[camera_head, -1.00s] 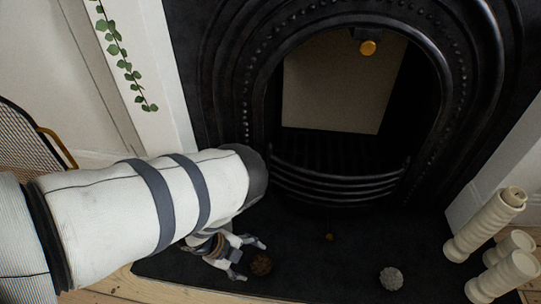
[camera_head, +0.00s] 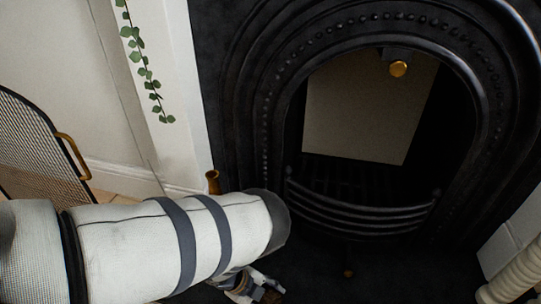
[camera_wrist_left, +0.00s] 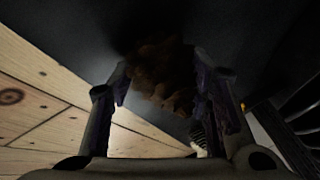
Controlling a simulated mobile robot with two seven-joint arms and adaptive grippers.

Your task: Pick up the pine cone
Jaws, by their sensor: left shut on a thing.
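The brown pine cone (camera_wrist_left: 163,75) sits between the two fingers of my left gripper (camera_wrist_left: 165,90) in the left wrist view. The fingers are shut on it, one on each side. In the head view my left gripper (camera_head: 258,287) is at the bottom edge, partly hidden by my arm. The dark pine cone (camera_head: 272,295) shows only in part there. I cannot tell whether it is clear of the dark hearth. My right gripper is in neither view.
A black fireplace with a curved grate (camera_head: 355,213) stands ahead. A brass object (camera_head: 213,182) is behind my left arm. A mesh screen (camera_head: 35,150) stands at the left. A cream candle (camera_head: 515,278) is at the lower right. Floorboards (camera_wrist_left: 45,105) border the hearth.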

